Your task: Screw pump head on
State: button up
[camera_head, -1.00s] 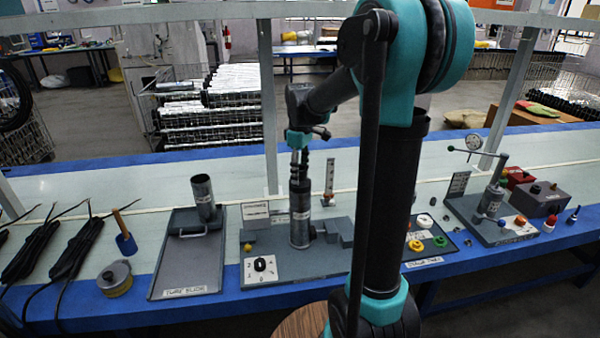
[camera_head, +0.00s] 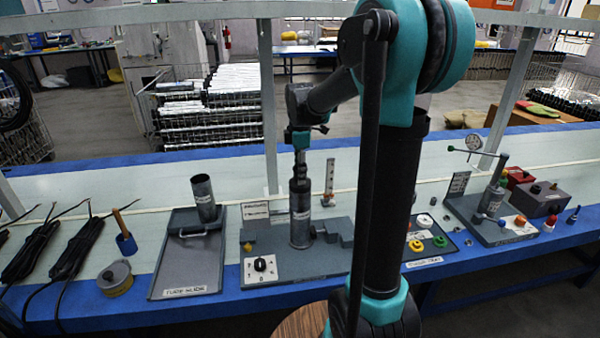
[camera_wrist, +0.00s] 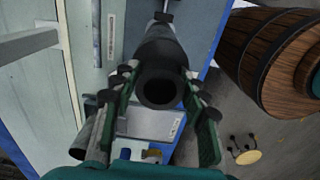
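The dark grey pump tube (camera_head: 300,220) stands upright on the grey work station in the head view. My gripper (camera_head: 300,160) points straight down over its top end. In the wrist view, a dark cylinder with a round hole (camera_wrist: 160,92) facing me lies between my two fingers (camera_wrist: 160,75). I cannot tell the pump head apart from the tube's dark top.
A grey tray (camera_head: 165,285) with a short upright cylinder (camera_head: 203,198) is to the left. A tray of coloured rings (camera_head: 440,241) and a gauge stand (camera_head: 487,205) are to the right. A white dial panel (camera_head: 262,266) is in front of the tube. A wooden barrel (camera_wrist: 265,55) shows in the wrist view.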

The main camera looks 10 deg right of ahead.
jog(key=c, duration=0.9)
jog(key=shift+o, duration=0.2)
grip_shut()
jog(key=m, duration=0.3)
jog(key=shift+m, duration=0.3)
jog(key=m, duration=0.3)
